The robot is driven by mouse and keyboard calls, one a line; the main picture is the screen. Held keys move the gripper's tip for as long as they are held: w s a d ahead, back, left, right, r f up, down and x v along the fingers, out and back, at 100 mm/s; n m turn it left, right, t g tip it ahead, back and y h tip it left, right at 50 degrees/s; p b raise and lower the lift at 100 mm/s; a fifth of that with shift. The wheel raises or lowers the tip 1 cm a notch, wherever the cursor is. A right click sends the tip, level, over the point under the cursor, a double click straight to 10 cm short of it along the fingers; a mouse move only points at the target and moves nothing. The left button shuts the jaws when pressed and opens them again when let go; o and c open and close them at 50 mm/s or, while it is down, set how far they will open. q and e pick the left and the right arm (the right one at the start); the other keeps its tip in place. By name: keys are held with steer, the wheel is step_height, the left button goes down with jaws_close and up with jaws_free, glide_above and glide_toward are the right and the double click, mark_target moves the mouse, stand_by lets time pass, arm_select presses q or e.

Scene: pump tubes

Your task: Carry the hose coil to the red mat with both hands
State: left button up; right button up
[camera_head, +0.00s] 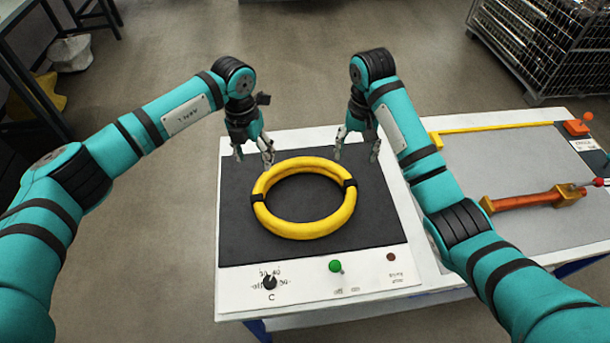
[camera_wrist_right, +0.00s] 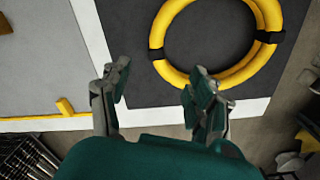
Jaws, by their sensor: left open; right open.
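The hose coil (camera_head: 306,232) is a yellow ring with two black bands. It lies flat on a dark pad (camera_head: 238,240) on the white table, and part of it shows in the right wrist view (camera_wrist_right: 172,22). My left gripper (camera_head: 254,158) is open and empty above the pad's far left edge, behind the coil. My right gripper (camera_head: 356,156) is open and empty above the far right side, also behind the coil. In the right wrist view, the right gripper's spread fingers (camera_wrist_right: 158,76) appear beside the coil, with nothing between them. I see no red mat.
A black knob (camera_head: 269,282) and a green button (camera_head: 336,266) sit on the table's front strip. At right, a grey surface (camera_head: 470,165) carries a yellow bar and an orange lever part (camera_head: 528,201). A metal cage (camera_head: 545,45) stands at the back right.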

mark_target(260, 189)
arm_select(q)
steer(key=shift+y, duration=0.3)
step_height(260, 189, down, 16)
steer(key=shift+r, duration=0.1)
arm_select(e)
step_height(260, 189, down, 17)
steer(key=shift+s+a+r, duration=0.1)
steer(key=shift+s+r, duration=0.05)
arm_select(q)
steer(key=shift+c, duration=0.2)
arm_select(e)
steer(key=shift+c, duration=0.2)
arm_select(q)
jaws_close()
arm_select(e)
steer(key=c, duration=1.1)
arm_select(q)
steer(key=shift+a, duration=0.1)
arm_select(e)
jaws_close()
steer(key=shift+r, duration=0.1)
